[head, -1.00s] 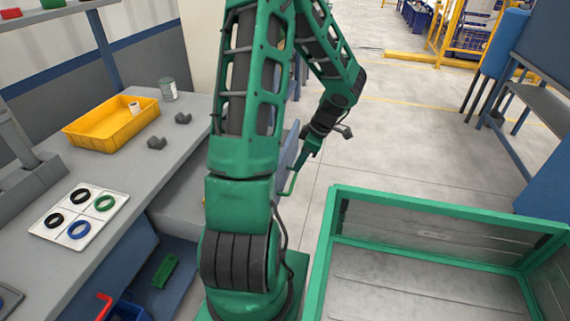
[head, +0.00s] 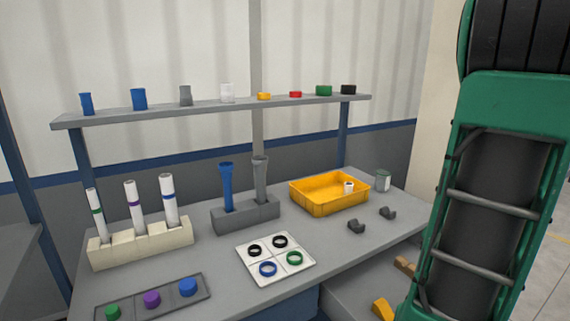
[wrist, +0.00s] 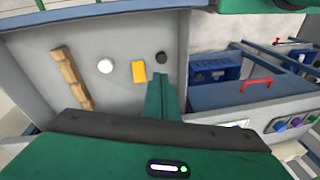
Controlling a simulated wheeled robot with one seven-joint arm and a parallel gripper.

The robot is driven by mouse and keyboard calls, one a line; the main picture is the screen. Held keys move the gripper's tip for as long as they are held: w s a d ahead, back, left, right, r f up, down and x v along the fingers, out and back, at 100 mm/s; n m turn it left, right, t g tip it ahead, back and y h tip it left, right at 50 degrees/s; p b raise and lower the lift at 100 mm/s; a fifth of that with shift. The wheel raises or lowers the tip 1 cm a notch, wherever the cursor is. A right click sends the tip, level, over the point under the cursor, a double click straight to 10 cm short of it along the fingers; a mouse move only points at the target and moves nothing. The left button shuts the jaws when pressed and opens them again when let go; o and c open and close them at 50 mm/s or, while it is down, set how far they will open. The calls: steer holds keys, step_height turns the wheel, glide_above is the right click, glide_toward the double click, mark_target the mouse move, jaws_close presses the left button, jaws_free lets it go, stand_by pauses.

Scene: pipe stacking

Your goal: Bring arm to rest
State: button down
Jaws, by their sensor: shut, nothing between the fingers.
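My green arm (head: 485,200) stands large at the right of the head view, and its gripper is outside that view. In the wrist view my gripper (wrist: 160,76) is shut, its green fingers together with nothing between them. The fingers appear over a grey surface (wrist: 122,40), though I cannot tell how far above it they are. A yellow block (wrist: 138,71) and a dark round piece (wrist: 161,58) show beside the fingertips.
A notched wooden piece (wrist: 70,75) and a white round piece (wrist: 105,66) lie left of the fingers. A blue crate (wrist: 222,65) and a red handle (wrist: 257,84) are to the right. The workbench holds a yellow tray (head: 318,208), pipe racks (head: 262,212) and a ring board (head: 255,272).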

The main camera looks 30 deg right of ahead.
steer(key=a+r+m+g, duration=0.1)
steer(key=a+r+m, duration=0.1)
steer(key=a, duration=0.7)
steer(key=s+a+r+m+g+h, duration=0.1)
steer(key=a+r, duration=0.3)
steer(key=a, duration=0.4)
steer(key=shift+a+r+m, duration=0.3)
steer(key=shift+a+m, duration=0.1)
steer(key=shift+m, duration=0.1)
